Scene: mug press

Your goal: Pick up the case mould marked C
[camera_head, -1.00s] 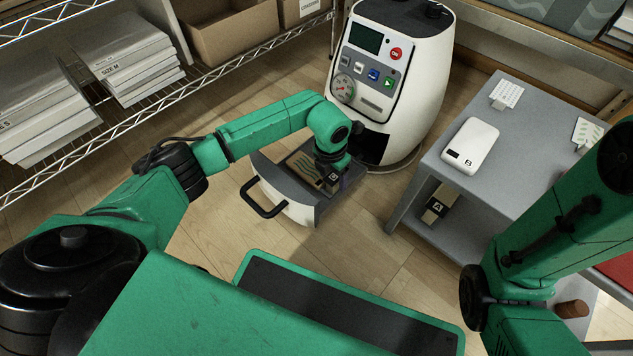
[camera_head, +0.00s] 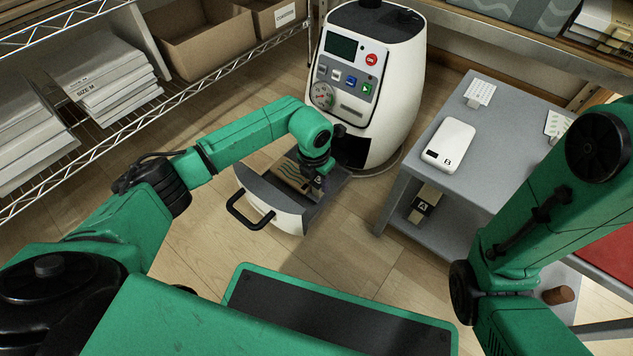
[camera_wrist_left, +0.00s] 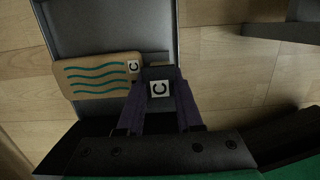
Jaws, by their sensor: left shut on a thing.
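My left gripper (camera_wrist_left: 158,76) is shut on the dark block, one finger on each side. In the head view, my left gripper (camera_head: 319,177) is over the pulled-out drawer (camera_head: 283,217). I cannot tell whether the mould touches the drawer floor. My right gripper is not in view.
The white press (camera_head: 395,95) stands right behind the drawer. A grey table (camera_head: 440,185) at the right carries a white piece marked B (camera_head: 449,142); a block marked A (camera_head: 426,201) is on its lower shelf. A wire rack (camera_head: 120,127) lines the left.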

